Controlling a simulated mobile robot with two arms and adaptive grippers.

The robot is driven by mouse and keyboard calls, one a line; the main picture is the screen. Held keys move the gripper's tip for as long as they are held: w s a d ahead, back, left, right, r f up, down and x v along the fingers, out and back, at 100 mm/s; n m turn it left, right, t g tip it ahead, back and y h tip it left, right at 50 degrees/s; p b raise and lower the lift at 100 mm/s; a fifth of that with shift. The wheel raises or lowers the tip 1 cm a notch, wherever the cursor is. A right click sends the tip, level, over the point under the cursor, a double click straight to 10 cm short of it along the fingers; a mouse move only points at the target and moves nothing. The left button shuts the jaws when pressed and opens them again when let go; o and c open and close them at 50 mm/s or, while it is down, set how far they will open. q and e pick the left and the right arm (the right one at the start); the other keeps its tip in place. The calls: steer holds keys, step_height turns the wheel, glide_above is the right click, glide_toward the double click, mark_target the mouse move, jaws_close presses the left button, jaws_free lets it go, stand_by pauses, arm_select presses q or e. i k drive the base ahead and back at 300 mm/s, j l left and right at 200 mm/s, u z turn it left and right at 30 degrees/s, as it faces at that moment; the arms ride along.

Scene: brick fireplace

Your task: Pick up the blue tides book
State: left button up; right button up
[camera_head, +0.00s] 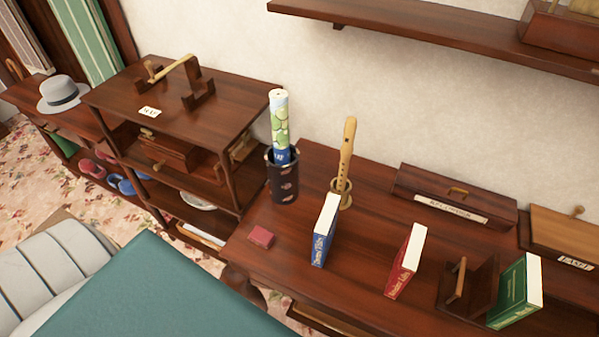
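A blue book (320,248) with white page edges stands upright on the dark wooden desk (370,196). Its spine has pale lettering too small to read surely. A red book (402,268) stands to its right, and a green book (511,301) stands further right, both upright. Neither of my grippers is in view.
A dark holder (284,184) with a rolled print (279,119) and a recorder in a stand (346,160) are behind the blue book. A small red box (261,237) lies to its left. A teal surface (150,293) fills the lower left. A wall shelf (420,25) hangs above.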

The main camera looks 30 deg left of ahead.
mark_target(324, 228)
steer(key=u, duration=0.7)
